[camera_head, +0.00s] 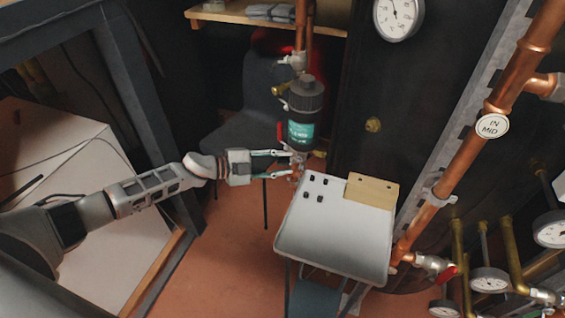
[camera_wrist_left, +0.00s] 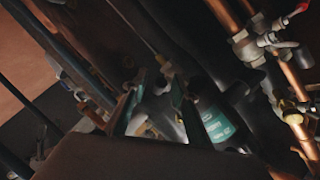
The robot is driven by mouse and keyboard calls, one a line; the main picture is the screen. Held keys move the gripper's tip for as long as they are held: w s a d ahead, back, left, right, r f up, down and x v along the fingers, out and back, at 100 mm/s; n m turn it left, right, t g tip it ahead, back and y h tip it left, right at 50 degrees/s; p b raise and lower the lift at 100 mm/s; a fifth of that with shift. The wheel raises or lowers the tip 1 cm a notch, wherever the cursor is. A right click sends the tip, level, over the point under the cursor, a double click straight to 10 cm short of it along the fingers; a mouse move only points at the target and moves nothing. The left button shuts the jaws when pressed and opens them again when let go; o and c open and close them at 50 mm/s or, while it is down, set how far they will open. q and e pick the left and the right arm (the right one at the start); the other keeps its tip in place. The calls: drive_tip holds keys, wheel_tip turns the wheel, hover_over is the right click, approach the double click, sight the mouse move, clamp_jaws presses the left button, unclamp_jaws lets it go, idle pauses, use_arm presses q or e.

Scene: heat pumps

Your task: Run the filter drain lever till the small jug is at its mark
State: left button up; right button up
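The filter is a black upright canister with a teal label (camera_head: 302,112) on a copper pipe; the label also shows in the wrist view (camera_wrist_left: 213,122). A red lever (camera_head: 281,134) sits at its left side. Pale valve fittings and a small brass handle (camera_head: 319,154) are just below it. My left gripper (camera_head: 290,163) is beside these lower fittings, its two fingers apart. In the wrist view the fingers (camera_wrist_left: 156,95) are spread, with pale fittings dimly seen beyond. I cannot make out which part is the drain lever, or the small jug. My right gripper is not in view.
A white-topped stand (camera_head: 335,235) with several small black pieces and a tan card (camera_head: 372,190) is close below the filter. A dark chair (camera_head: 240,110) is behind. A copper pipe (camera_head: 455,165) with gauges runs at right. A wooden shelf (camera_head: 265,15) is above.

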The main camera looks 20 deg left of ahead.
use_arm(q)
drive_tip(key=v, duration=1.2)
drive_tip(key=shift+d, duration=0.1)
